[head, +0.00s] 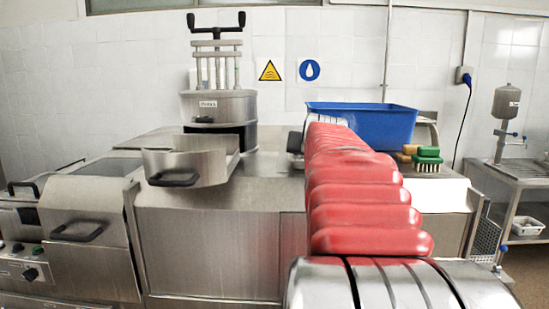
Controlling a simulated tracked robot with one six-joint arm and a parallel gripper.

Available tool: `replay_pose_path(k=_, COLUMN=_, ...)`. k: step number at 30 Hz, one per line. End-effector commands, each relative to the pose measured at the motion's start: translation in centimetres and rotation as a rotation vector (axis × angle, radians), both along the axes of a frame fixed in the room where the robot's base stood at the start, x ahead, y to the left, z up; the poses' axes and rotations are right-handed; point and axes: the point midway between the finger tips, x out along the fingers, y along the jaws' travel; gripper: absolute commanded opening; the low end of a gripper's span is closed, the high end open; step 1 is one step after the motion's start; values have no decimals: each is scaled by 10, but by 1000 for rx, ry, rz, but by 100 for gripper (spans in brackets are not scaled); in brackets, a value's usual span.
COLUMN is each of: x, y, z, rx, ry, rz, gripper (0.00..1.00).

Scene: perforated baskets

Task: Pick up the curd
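No curd can be made out in the head view. A blue tub (372,124) stands on the steel counter at the back, right of centre; its inside is hidden by its front wall. An open steel pan (170,163) with a dark handle is left of centre, and little of its inside shows. My red and silver arm reaches from the bottom right toward the counter's back, in front of the tub's left end. My gripper is not distinguishable beyond the arm, so its fingers and anything in them are hidden.
A steel press (220,106) with a black handle stands behind the pan. Brushes (427,155) lie right of the tub. A lidded steel unit (90,220) is at left, and a steel side table (525,173) at right. The counter between pan and arm looks mostly clear.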

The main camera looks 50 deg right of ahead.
Motion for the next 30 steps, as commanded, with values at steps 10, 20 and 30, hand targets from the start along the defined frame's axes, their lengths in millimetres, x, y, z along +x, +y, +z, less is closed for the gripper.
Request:
replay_pose_path(k=10, x=-2, y=-1, z=0, rx=0, ry=1, rz=-4, gripper=48)
replay_pose_path(k=20, x=-3, y=-2, z=0, rx=0, ry=0, rz=-5, gripper=25)
replay_pose_path(k=30, x=-3, y=-2, z=1, rx=-1, ry=0, rz=-7, gripper=17)
